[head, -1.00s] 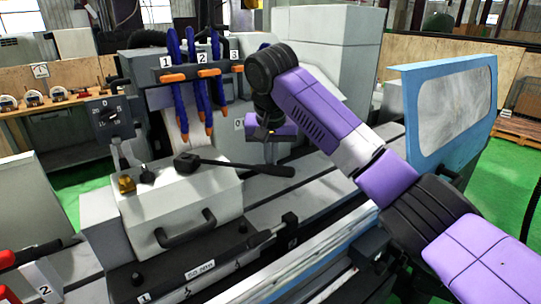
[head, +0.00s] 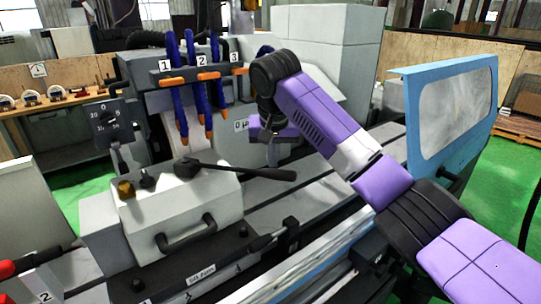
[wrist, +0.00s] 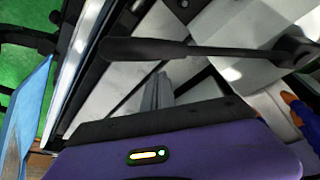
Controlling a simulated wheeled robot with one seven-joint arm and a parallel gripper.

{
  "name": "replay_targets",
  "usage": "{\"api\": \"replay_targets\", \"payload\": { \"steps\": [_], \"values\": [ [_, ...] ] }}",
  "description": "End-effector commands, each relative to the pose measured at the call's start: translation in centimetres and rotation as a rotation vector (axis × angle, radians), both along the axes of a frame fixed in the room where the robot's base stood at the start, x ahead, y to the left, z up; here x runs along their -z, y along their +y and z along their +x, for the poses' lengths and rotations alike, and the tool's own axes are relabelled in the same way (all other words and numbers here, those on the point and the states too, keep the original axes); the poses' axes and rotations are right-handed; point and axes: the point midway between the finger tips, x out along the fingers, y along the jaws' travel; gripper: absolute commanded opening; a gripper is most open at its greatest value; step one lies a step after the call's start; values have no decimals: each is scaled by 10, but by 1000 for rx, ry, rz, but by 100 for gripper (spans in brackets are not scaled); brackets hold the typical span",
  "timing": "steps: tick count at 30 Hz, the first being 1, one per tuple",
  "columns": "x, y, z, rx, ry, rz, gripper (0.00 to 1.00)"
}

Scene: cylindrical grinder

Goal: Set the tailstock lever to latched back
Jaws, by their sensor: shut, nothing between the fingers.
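The tailstock lever (head: 240,172) is a long black handle. It runs right from a black hub (head: 187,168) on top of the light grey tailstock housing (head: 200,205), its thick grip end near my gripper. In the wrist view the lever (wrist: 150,49) crosses the upper picture, grip end at left and hub at right. My gripper (head: 280,155) is at the far side of the lever's grip end in the head view, partly hidden by my wrist. The fingers (wrist: 157,92) show shut and empty in the wrist view, with the lever apart from them in the picture.
Blue hoses with orange nozzles (head: 205,75) hang behind the housing. A brass knob (head: 126,190) and a black knob stand left of the hub. A loop handle (head: 188,236) is on the housing front. A blue-framed guard (head: 450,115) stands at right.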

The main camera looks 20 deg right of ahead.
Motion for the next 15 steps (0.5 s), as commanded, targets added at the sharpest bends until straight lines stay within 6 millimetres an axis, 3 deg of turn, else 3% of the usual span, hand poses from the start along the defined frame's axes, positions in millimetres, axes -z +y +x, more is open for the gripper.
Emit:
{"api": "replay_targets", "payload": {
  "steps": [9, 15],
  "values": [
    [-61, 6, -13, 7, -11, -2, 0],
    [-90, 10, -20, 10, -11, -4, 0]
  ]
}}
